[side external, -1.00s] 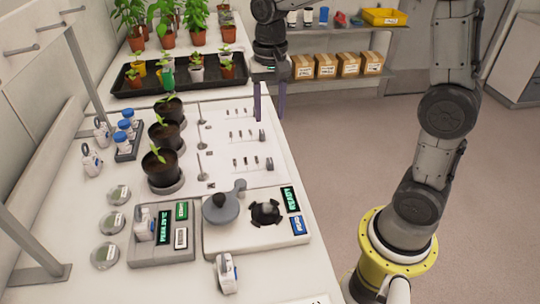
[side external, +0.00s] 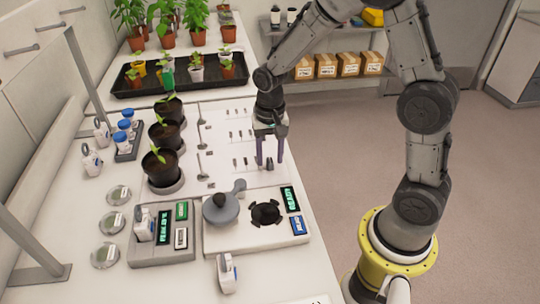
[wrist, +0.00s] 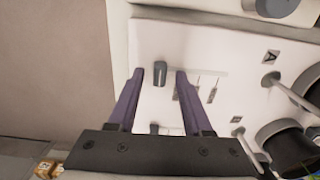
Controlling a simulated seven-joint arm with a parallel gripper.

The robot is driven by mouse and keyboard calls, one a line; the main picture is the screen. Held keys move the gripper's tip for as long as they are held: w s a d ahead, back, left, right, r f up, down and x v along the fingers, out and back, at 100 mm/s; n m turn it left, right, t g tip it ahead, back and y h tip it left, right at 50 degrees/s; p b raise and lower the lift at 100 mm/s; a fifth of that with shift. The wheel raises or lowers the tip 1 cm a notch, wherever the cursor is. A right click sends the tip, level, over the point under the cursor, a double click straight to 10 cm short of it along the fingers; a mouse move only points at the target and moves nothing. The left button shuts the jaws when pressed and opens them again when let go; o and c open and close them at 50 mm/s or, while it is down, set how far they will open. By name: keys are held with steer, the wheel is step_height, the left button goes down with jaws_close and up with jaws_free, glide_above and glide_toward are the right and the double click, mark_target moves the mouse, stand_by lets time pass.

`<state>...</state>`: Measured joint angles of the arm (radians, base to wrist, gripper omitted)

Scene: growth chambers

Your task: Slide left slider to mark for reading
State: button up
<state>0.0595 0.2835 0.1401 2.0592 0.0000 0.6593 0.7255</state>
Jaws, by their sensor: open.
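A second knob (wrist: 168,130) is partly hidden by my gripper body. My gripper (side external: 269,166) is open, pointing down at the panel's right edge, at the row nearest the camera; it also shows in the wrist view (wrist: 160,73). I cannot tell whether the fingers touch the knob, nor which one is the left slider.
Three dark pots (side external: 163,171) with seedlings stand left of the panel. A white instrument (side external: 257,233) with a green display and a grey device (side external: 161,234) stand in front of it. A black plant tray (side external: 180,75) is behind. The floor at right is clear.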

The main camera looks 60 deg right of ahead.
steer(key=shift+f, duration=0.15)
steer(key=shift+c, duration=0.3)
jaws_close()
steer(key=shift+w+a, duration=0.1)
steer(key=shift+w, duration=0.05)
stand_by(1.0)
